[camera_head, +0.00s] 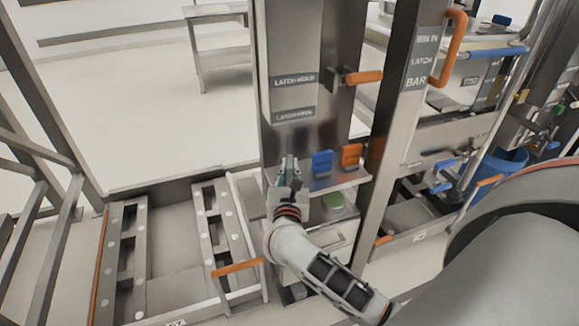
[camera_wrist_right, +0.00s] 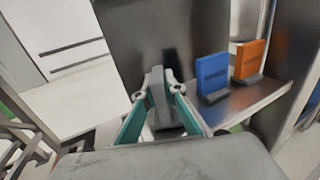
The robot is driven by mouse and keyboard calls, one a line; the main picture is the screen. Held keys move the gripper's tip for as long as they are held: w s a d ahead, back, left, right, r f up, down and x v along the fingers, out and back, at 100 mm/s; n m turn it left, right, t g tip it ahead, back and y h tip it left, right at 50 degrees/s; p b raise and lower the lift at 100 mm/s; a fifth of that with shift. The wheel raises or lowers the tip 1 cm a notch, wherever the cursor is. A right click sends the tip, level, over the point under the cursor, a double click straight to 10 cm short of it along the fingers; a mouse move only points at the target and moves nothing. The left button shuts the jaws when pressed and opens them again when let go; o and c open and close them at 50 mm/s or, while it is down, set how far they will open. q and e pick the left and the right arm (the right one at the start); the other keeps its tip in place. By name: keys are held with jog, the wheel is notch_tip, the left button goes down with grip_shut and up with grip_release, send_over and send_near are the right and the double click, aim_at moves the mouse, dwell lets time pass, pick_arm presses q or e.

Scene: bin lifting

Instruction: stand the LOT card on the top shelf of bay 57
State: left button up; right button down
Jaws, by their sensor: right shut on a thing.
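My right gripper (camera_head: 289,180) is at the left end of a small metal shelf (camera_head: 340,181). In the right wrist view its green-sided fingers (camera_wrist_right: 160,112) are shut on a thin grey card-like piece (camera_wrist_right: 158,88), seen nearly edge-on. No lettering shows on it, so I cannot tell if it is the LOT card. A blue card (camera_head: 321,163) and an orange card (camera_head: 351,156) stand upright on the shelf to its right; the wrist view shows the blue card (camera_wrist_right: 212,75) and orange card (camera_wrist_right: 249,60) on dark feet. I cannot tell whether the held piece touches the shelf. My left gripper is out of view.
A tall metal panel (camera_head: 291,60) with latch labels rises behind the shelf. An orange handle (camera_head: 364,77) sticks out above it, and an upright post (camera_head: 400,95) stands to the right. Open floor lies at the left back.

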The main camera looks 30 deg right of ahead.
jog(key=shift+f, duration=0.15)
jog(key=c, duration=2)
grip_release()
